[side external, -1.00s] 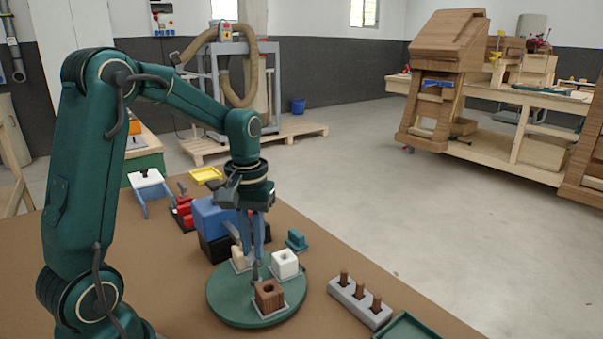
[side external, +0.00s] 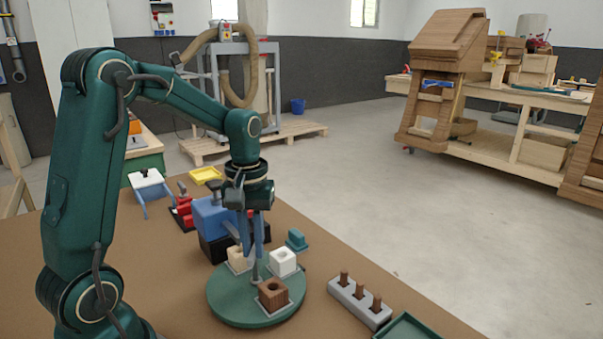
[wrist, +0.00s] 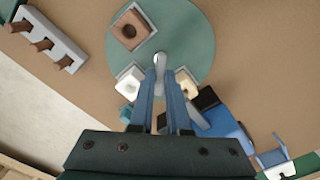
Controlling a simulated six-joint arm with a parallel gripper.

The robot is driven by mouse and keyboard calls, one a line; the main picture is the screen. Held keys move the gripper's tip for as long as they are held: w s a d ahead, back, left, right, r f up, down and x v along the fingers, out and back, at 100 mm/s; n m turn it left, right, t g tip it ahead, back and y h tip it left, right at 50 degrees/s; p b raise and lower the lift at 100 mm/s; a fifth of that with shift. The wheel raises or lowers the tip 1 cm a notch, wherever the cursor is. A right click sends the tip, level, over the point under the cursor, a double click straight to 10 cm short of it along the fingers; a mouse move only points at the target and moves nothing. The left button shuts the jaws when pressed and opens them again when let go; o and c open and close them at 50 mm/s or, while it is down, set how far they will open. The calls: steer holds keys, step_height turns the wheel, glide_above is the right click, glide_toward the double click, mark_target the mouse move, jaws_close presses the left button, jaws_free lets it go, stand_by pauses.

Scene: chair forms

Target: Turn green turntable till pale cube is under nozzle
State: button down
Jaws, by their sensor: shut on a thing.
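The round green turntable (side external: 225,302) carries a brown cube (side external: 273,291) at the front, a white cube (side external: 282,261) at the back right and a pale cream cube (side external: 237,260) at the back left. In the wrist view the cream cube (wrist: 188,86) is right of my fingers and the white cube (wrist: 128,86) is left. My gripper (side external: 255,262) points down and is shut on the grey post (wrist: 161,62) at the turntable's middle. A blue and black machine (side external: 208,216) stands behind the cream cube; its nozzle is mostly hidden by my fingers in the side view.
A grey block with brown pegs (side external: 358,302) and a green tray (side external: 412,331) lie to the right. A small teal block (side external: 296,239) sits behind the turntable. Red parts (side external: 184,211) and a yellow tray (side external: 206,175) are at the back left.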

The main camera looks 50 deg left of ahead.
steer(key=c, duration=0.9)
jaws_free()
steer(key=shift+r, duration=0.1)
steer(key=shift+r, duration=2.55)
steer(key=shift+d, duration=0.1)
steer(key=shift+s+d+r+m+t, duration=0.3)
steer(key=shift+s+d+m+t, duration=0.65)
steer(key=shift+s+d+m, duration=0.75)
steer(key=shift+s+d+r+m+t, duration=0.25)
steer(key=shift+s+d+m+t, duration=0.65)
steer(key=shift+s+d+m, duration=0.75)
steer(key=shift+s+d+r+m+t, duration=0.3)
steer(key=shift+s+d+m+t, duration=0.8)
steer(key=shift+d, duration=1)
